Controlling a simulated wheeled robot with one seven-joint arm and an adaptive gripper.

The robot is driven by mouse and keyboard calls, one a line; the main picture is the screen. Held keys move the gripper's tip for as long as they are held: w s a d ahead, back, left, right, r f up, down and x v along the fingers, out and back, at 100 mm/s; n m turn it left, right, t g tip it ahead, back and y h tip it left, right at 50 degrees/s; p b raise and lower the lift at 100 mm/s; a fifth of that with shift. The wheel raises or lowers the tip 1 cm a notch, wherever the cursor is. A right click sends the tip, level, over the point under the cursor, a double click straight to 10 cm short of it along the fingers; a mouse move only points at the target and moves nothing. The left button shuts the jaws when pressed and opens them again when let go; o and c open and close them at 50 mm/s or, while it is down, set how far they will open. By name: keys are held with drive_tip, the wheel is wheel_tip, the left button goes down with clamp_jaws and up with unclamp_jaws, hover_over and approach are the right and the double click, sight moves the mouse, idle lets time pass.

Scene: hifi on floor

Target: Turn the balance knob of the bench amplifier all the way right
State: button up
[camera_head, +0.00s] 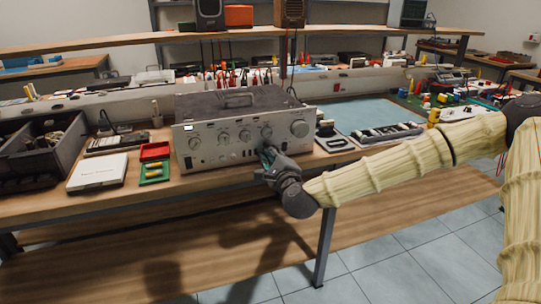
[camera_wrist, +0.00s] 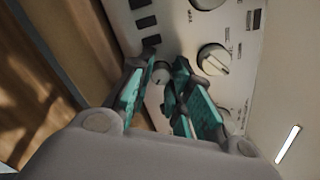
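The bench amplifier (camera_head: 210,148) stands on the wooden bench, its silver front panel facing me, with several knobs in a row and smaller controls below. My gripper (camera_head: 266,157) is at the lower right part of that panel. In the wrist view my gripper (camera_wrist: 168,68) has its teal-padded fingers apart. A small round knob (camera_wrist: 160,76) shows between the fingertips; I cannot tell whether they touch it. A larger pale knob (camera_wrist: 213,61) with a pointer line is just right of the fingers. The labels are too small to read, so I cannot tell which knob is balance.
Left of the amplifier are red (camera_head: 155,151) and green (camera_head: 154,172) trays and a white box (camera_head: 98,172). The floor before the bench is clear.

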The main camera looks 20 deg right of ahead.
drive_tip(key=o, duration=0.3)
drive_tip(key=shift+r+p, duration=0.1)
drive_tip(key=shift+p, duration=0.2)
